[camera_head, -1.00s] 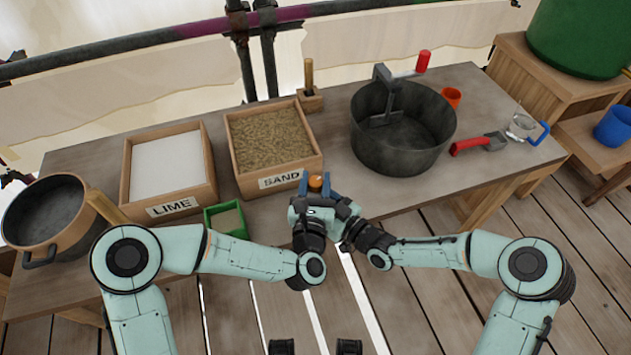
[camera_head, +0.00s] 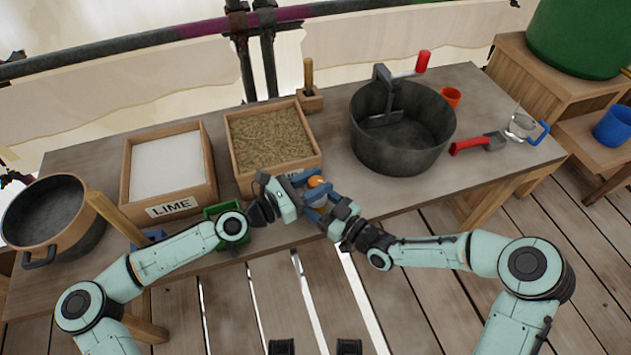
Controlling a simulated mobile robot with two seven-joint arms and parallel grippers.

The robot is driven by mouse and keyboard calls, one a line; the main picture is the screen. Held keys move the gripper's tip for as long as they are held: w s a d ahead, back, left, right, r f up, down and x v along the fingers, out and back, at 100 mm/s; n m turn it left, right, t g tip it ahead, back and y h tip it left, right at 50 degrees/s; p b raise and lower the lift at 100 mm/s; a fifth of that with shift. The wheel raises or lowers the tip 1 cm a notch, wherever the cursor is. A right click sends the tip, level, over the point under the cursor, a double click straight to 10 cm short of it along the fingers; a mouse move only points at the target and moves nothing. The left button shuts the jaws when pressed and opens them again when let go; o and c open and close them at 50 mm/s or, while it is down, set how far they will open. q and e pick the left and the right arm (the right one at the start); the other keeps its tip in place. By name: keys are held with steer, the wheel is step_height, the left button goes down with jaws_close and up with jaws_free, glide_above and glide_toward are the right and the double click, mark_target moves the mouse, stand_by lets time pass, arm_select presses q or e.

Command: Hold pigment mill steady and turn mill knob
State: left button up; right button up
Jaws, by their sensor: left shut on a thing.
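The pigment mill (camera_head: 319,199) is a small grey body with an orange knob (camera_head: 316,182) on top, in front of the sand box. My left gripper (camera_head: 311,184) comes in from the left and is shut on the knob, with a blue finger on either side of it. My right gripper (camera_head: 324,208) comes from the lower right, with its blue fingers around the mill body. The grippers hide most of the mill, and its underside cannot be seen.
Behind are the lime box (camera_head: 167,167) and sand box (camera_head: 270,137). A green tray (camera_head: 221,210) is partly behind my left arm. The table's front edge is close.

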mark_target(315, 180)
arm_select(q)
steer(key=m+g, duration=0.1)
steer(key=m+g+h, duration=0.1)
steer(key=g, duration=0.1)
steer(key=shift+w+a+f+g+h, duration=0.1)
steer(key=shift+w+g+h, duration=0.05)
steer(key=shift+g+h, duration=0.15)
steer(key=shift+f+m+g+h, duration=0.1)
steer(key=shift+m+g+h, duration=0.3)
steer(key=shift+m+g, duration=1.05)
steer(key=shift+g, duration=0.45)
steer(key=o, duration=1)
steer(key=shift+c, duration=0.2)
steer(key=shift+r, duration=0.2)
step_height(315, 180, up, 10)
steer(key=shift+f, duration=0.1)
